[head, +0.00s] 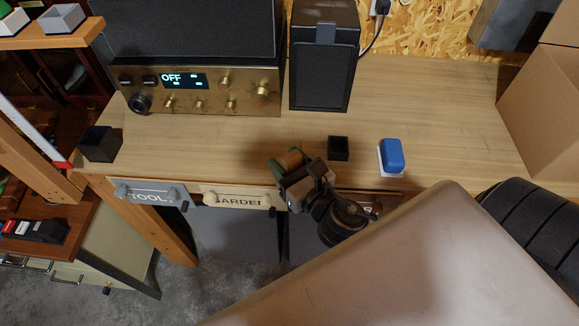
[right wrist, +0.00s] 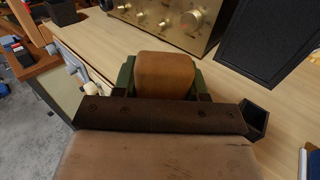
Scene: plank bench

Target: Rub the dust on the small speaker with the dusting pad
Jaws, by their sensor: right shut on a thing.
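The small speaker (head: 308,75) is a dark upright box at the back of the bench, with a grey-blue patch at its top front edge. It also shows at the upper right of the right wrist view (right wrist: 268,42). My right gripper (head: 291,160) is over the bench's front edge, in front of the speaker and well apart from it. It is shut on a brown rounded block (right wrist: 165,75), with green parts at both sides. A blue block with a white base (head: 392,155) lies to its right. I cannot tell which block is the dusting pad. My left gripper is out of view.
A brass-fronted amplifier (head: 205,103) stands left of the speaker. A small open black box (head: 338,149) sits between gripper and blue block. A black cube-shaped holder (head: 100,144) is at the left, a cardboard box (head: 545,115) at the right.

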